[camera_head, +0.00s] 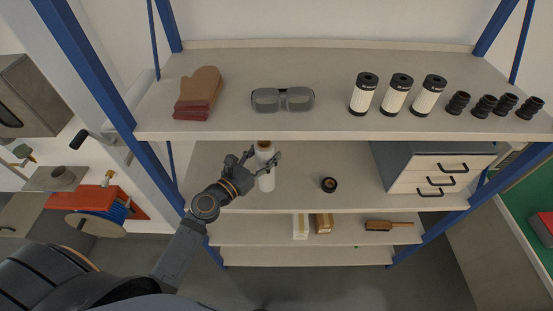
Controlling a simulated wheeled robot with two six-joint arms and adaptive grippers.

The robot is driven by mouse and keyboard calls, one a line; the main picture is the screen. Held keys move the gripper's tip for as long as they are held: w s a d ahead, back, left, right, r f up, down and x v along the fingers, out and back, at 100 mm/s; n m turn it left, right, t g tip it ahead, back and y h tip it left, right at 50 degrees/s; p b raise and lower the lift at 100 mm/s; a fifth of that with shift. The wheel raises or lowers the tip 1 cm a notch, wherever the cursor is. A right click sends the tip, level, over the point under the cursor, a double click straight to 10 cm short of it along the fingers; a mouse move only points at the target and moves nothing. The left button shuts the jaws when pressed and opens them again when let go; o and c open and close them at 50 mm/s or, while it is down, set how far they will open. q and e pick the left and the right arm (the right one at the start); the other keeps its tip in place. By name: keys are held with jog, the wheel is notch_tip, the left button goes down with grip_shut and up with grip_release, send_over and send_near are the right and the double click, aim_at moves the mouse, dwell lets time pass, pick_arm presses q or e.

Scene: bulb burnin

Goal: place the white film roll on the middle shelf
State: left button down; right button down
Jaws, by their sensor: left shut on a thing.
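The white film roll (267,182) stands roughly upright at the left part of the middle shelf (310,165). My left gripper (262,162) reaches in from the lower left and is shut on the roll around its upper half. The fingers hide part of its side. The roll's top comes close to the front edge of the upper shelf in the picture. I cannot tell whether its base touches the middle shelf. My right gripper is not in view.
On the middle shelf are a black ring (329,185) and a drawer cabinet (430,168). Blue posts (128,118) frame the rack.

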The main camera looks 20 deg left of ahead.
pick_arm(q)
jog(key=w+f+b, duration=0.3)
jog(key=w+f, duration=0.2)
jog(key=f, duration=0.4)
jog(key=shift+w+a, duration=0.15)
jog(key=shift+w, duration=0.2)
jog(key=shift+f, duration=0.2)
jog(key=shift+f+b, duration=0.15)
jog(key=shift+b, duration=0.2)
jog(key=c, duration=0.6)
grip_release()
jog(key=shift+o, duration=0.2)
